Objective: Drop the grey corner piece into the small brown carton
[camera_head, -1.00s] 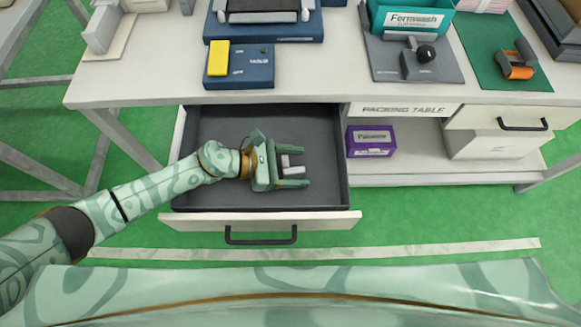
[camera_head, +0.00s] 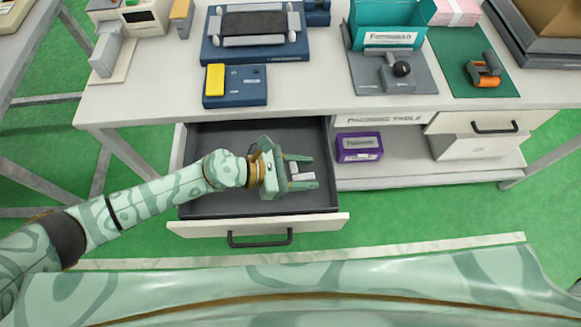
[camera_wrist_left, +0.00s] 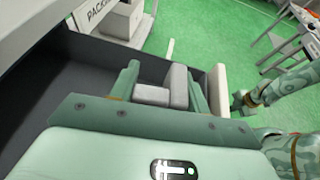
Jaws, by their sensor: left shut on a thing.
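The grey corner piece (camera_head: 300,173) is a small light-grey L-shaped block. My left gripper (camera_head: 303,172) is shut on it, over the right part of the open drawer. In the left wrist view the piece (camera_wrist_left: 180,86) sits between the two green fingers. A brown, carton-like thing (camera_head: 557,14) shows at the top right of the table, cut off by the picture edge; I cannot tell whether it is the small brown carton. My right gripper is not in the head view; in the left wrist view a patterned green arm, probably mine, ends in a blurred gripper (camera_wrist_left: 243,102).
The open drawer (camera_head: 225,205) with its white front lies under the packing table (camera_head: 320,85). A purple box (camera_head: 360,146) stands on the shelf right of it. A blue box with a yellow button (camera_head: 235,86), a teal box (camera_head: 388,28) and a green mat (camera_head: 455,60) are on the table.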

